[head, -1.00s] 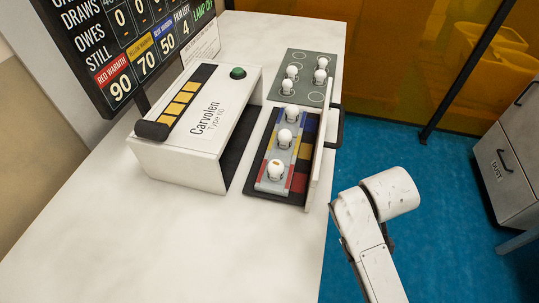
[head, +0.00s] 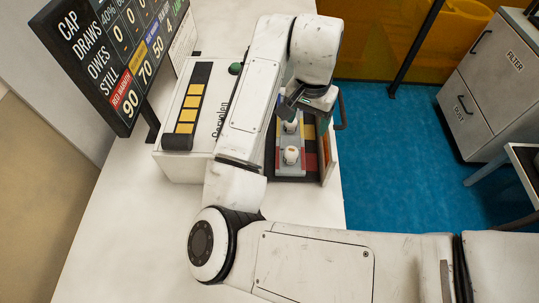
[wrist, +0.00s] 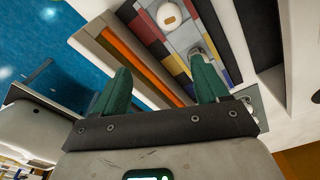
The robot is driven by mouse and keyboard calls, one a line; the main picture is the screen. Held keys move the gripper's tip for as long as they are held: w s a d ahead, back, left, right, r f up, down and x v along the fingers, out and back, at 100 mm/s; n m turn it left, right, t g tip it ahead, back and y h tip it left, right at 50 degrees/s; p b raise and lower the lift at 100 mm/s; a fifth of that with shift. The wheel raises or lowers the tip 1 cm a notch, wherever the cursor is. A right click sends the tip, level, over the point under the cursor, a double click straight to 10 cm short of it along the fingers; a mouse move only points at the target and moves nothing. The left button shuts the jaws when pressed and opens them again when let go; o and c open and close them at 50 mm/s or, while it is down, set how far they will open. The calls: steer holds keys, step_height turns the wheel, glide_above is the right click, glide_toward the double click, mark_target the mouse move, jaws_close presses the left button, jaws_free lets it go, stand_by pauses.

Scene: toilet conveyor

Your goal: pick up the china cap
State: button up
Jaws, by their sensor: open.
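Small white rounded caps sit in a row on a grey strip (head: 279,166) in a tray with coloured patches. The nearest white cap (head: 290,155) stands clear in the head view, with a small mark on top. A second white cap (head: 290,126) sits just behind it, close below my gripper (head: 304,112). I cannot tell which cap is the china one. My gripper's green fingers are apart and empty in the wrist view (wrist: 163,66). One white cap (wrist: 168,14) shows there beyond the fingers, not between them. My arm hides the caps farther back.
A white machine (head: 188,160) with yellow squares stands left of the tray, partly behind my arm. A dark score board (head: 110,60) stands farther left. The tray's upright front panel (head: 327,160) borders its right side. The near white counter (head: 130,240) is clear; drawers (head: 485,85) stand right.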

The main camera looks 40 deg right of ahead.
steer(key=a, duration=0.3)
glide_above(291, 150)
steer(key=shift+y, duration=0.4)
step_height(291, 150, down, 5)
steer(key=shift+s+f+p, duration=0.15)
steer(key=shift+p, duration=0.15)
steer(key=shift+f+p, duration=0.75)
steer(key=shift+f, duration=2.15)
steer(key=shift+c, duration=0.3)
steer(key=c, duration=1.1)
